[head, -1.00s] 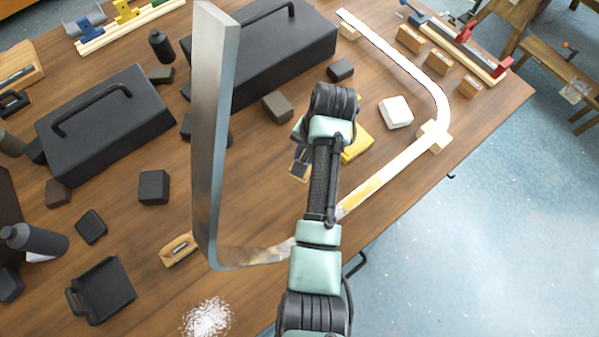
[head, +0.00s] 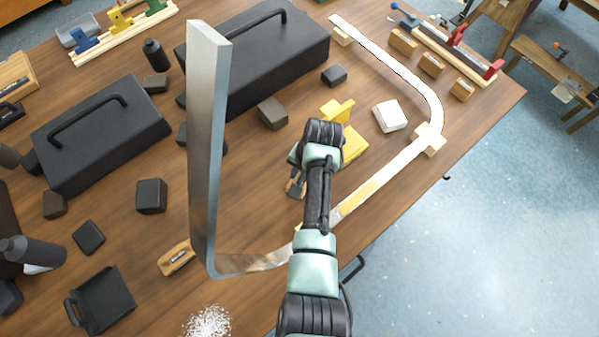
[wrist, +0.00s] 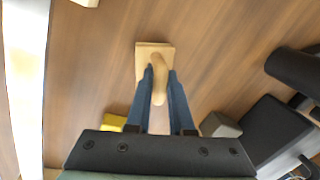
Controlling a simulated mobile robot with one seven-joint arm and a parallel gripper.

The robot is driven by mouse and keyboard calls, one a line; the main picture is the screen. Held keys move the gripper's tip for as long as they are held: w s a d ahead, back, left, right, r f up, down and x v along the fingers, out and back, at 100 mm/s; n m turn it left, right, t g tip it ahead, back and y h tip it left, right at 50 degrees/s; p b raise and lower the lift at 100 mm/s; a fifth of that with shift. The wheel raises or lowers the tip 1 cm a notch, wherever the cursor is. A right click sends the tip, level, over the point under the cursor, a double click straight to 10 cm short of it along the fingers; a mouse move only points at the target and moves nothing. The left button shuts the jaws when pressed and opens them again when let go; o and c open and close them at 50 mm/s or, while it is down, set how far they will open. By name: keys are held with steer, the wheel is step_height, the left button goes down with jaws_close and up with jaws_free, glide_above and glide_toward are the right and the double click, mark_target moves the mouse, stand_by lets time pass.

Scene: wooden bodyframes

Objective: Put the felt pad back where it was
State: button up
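A pale wooden block with a rounded upright handle (wrist: 158,78) is between my fingers in the wrist view. I take it for the felt pad; any felt underneath is hidden. My gripper (wrist: 162,72) has a finger close against each side of the handle, seemingly touching both. In the head view my gripper (head: 296,188) is partly hidden by my wrist, over the table left of the curved strip. I cannot tell whether the pad touches the table.
A tall bent metal strip (head: 207,130) stands left of my arm and curves along the table's near edge. Yellow pieces (head: 352,146) and a white block (head: 390,116) lie right of my wrist. Dark toolboxes (head: 262,52) stand behind. White powder (head: 208,321) lies at the front.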

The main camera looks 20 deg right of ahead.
steer(key=o, duration=0.4)
steer(key=shift+r, duration=0.1)
